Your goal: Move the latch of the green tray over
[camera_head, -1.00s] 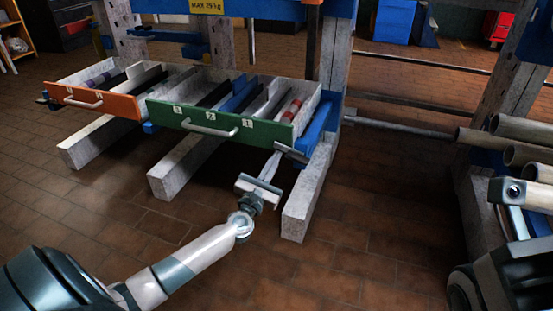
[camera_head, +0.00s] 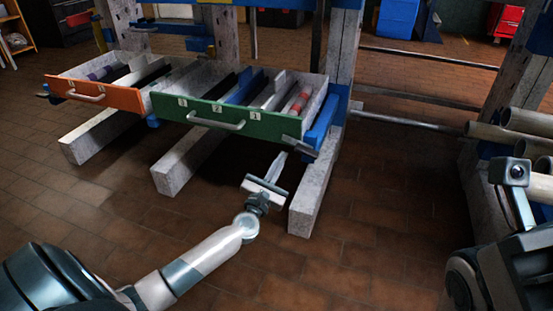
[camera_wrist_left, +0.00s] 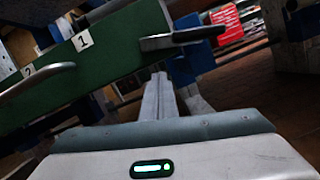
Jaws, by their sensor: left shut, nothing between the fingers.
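The green tray (camera_head: 225,118) has a front with a handle and number labels; it also shows in the left wrist view (camera_wrist_left: 110,45). Its grey latch (camera_head: 300,147) is a bar at the right end of the front. In the left wrist view the latch (camera_wrist_left: 178,38) lies about level and sticks out past the tray's right edge. My left gripper (camera_head: 283,156) is shut and empty, its fingertips just below the latch. In the wrist view its fingers (camera_wrist_left: 159,78) point at the latch with a small gap. My right arm shows at the right edge; its jaws cannot be made out.
An orange tray (camera_head: 95,93) sits left of the green one. A blue rail part (camera_head: 321,122) and grey beam (camera_head: 315,195) stand right beside the latch. Several pipes (camera_head: 490,133) lie at the right. The brown floor in front is clear.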

